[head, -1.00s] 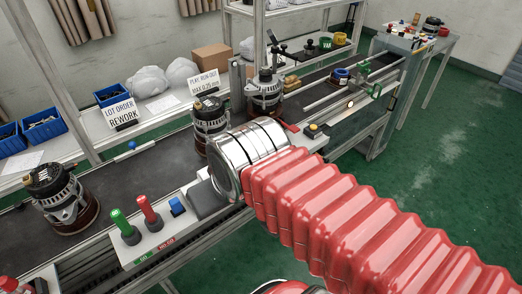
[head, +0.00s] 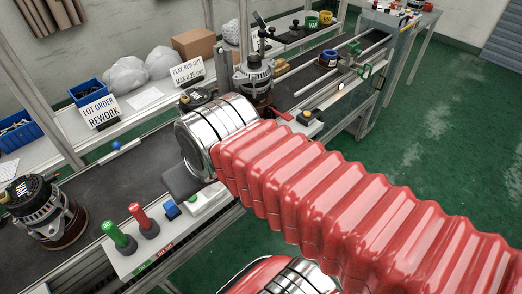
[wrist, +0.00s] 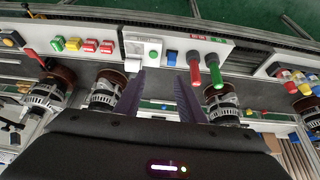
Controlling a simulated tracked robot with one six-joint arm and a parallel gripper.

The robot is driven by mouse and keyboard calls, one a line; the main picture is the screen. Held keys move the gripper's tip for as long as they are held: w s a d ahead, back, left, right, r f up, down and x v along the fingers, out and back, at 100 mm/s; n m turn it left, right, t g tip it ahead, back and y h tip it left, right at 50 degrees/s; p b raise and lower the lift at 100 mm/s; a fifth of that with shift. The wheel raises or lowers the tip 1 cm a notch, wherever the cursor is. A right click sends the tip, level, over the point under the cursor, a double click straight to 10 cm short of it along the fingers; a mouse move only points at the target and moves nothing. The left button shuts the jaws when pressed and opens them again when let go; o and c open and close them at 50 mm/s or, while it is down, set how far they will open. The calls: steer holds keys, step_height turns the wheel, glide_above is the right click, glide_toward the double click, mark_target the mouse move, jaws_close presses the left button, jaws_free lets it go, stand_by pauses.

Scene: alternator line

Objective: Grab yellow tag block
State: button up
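A small yellow block (wrist: 73,44) shows in the wrist view, in a row on a pale panel between a green block (wrist: 57,43) and red blocks (wrist: 90,46). I cannot tell for sure that it is the yellow tag block; no tag is readable. My gripper (wrist: 160,90) is open and empty in the wrist view, its two dark fingers spread over the conveyor edge. The yellow block lies up and left of the fingers, apart from them. In the head view my red arm sleeve and silver cuff hide the fingers.
Green (head: 117,235) and red (head: 143,219) upright handles stand on the front panel near a blue block (head: 172,208). Alternators (head: 45,212) stand along the dark conveyor (head: 105,185). Blue bins (head: 90,92) and sign cards line the rear shelf. Green floor is open at right.

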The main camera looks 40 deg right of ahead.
steer(key=w+d+f+m+y, duration=0.35)
steer(key=f+m, duration=0.25)
steer(key=m, duration=0.3)
steer(key=w+d+f+m+y, duration=0.2)
steer(key=d+f+m+y, duration=0.15)
steer(key=f+m, duration=0.35)
steer(key=s+d+f+m+t+h, duration=0.1)
steer(key=d+f+m+t+h, duration=0.2)
steer(key=d+m, duration=0.6)
steer(key=s+d+f+m+t+h, duration=0.1)
steer(key=d+f+m+t+h, duration=0.2)
steer(key=d+m, duration=0.7)
steer(key=d+f+t, duration=0.1)
steer(key=d+t, duration=0.1)
steer(key=d, duration=0.3)
steer(key=shift+s+d+f+m+h, duration=0.25)
steer(key=shift+d+m+h, duration=0.05)
steer(key=shift+x, duration=4.35)
